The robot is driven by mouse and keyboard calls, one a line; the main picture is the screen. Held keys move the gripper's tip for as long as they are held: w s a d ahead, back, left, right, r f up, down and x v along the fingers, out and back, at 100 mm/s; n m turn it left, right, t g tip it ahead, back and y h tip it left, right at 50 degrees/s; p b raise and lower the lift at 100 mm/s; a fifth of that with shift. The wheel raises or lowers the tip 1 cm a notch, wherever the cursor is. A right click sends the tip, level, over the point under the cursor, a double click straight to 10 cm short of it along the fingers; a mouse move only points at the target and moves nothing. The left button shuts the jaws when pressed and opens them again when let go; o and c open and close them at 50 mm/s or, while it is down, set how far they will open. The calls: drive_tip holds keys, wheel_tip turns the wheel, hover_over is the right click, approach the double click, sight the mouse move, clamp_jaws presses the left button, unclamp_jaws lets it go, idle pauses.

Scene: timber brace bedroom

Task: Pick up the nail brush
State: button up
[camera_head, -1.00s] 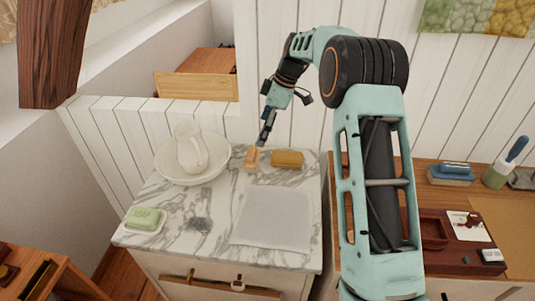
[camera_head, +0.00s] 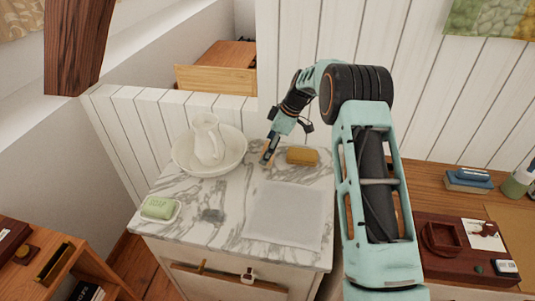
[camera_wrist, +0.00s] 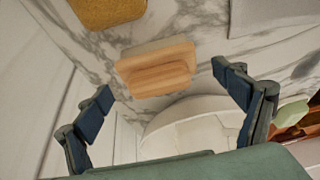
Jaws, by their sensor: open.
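The nail brush (camera_wrist: 155,68) is a small light-wood block with a raised grip and a pale bristle edge. It lies on the marble top, and in the head view it is mostly hidden behind my gripper (camera_head: 268,152). In the wrist view my gripper (camera_wrist: 163,82) is open, with one dark blue finger on each side of the brush and gaps between them. The fingertips appear near the brush; I cannot tell their exact height above the marble.
A yellow-brown sponge (camera_head: 302,156) lies just right of the brush. A white basin (camera_head: 185,162) with a jug (camera_head: 207,140) stands close on the left.

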sight(267, 146)
drive_tip(key=shift+f, duration=0.1)
drive_tip(key=shift+c, duration=0.4)
drive_tip(key=c, duration=1.2)
drive_tip(key=shift+r, duration=0.55)
wheel_tip(267, 146, up, 2)
drive_tip(key=shift+r, duration=0.2)
drive_tip(key=s+r, duration=0.3)
drive_tip(key=s, duration=0.1)
drive_tip(key=s+a+r+b, duration=0.1)
drive_tip(key=s+r, duration=0.2)
drive_tip(key=s, duration=0.2)
drive_tip(key=s+a+r+b, duration=0.1)
drive_tip(key=s+r, duration=0.2)
drive_tip(key=s, duration=0.2)
drive_tip(key=shift+r, duration=0.25)
